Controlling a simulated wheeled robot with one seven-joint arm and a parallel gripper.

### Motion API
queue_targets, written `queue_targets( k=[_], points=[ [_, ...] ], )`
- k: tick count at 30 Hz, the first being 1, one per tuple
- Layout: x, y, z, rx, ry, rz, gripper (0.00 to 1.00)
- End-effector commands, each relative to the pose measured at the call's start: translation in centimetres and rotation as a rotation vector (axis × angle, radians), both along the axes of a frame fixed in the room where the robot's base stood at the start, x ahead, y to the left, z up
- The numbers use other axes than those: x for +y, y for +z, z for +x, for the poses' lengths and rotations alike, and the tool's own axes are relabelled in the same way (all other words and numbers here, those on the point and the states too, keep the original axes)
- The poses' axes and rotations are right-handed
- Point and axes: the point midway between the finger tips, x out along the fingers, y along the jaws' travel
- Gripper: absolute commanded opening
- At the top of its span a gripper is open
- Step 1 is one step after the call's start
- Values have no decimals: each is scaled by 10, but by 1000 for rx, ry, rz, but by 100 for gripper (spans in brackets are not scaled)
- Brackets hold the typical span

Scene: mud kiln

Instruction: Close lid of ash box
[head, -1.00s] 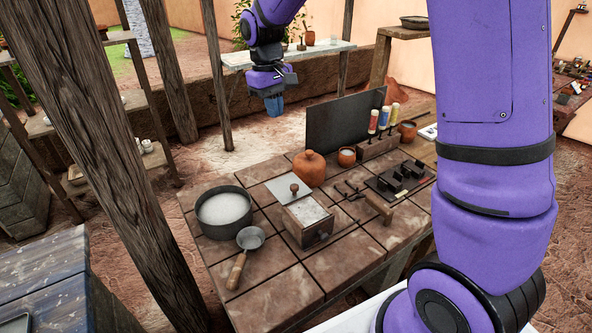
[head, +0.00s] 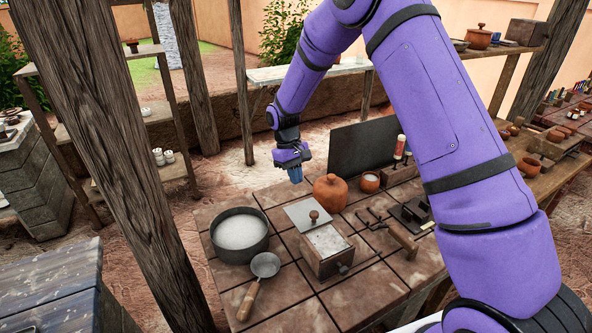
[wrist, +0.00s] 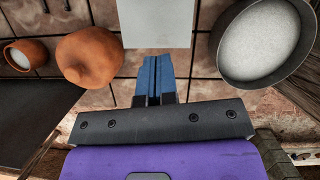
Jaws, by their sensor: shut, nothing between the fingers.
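The ash box (head: 328,252) is a small wooden box with pale ash showing in its top, on the tiled table. In the wrist view the lid's plain grey end (wrist: 155,25) is at the top centre. My gripper (head: 296,179) is shut and empty, above the table's far edge, beyond the lid and apart from it. Its blue fingers (wrist: 153,80) point toward the lid in the wrist view, with a little gap between.
A round pan of white powder (head: 240,232) stands left of the box, with a small ladle (head: 264,266) in front. A clay jar (head: 330,192) stands close behind the lid.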

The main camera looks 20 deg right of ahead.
Motion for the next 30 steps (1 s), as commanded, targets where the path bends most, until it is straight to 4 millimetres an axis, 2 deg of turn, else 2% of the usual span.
queue_targets(
  k=[1,9,12,18,30],
  points=[
    [-1,-10,-4,4,0,0,0],
    [-7,-56,-19,3,0,-1,0],
    [-13,-55,-34,2,0,-1,0],
    [-19,-57,-50,0,0,-1,0],
    [-20,-58,-54,-1,0,0,0]
  ],
)
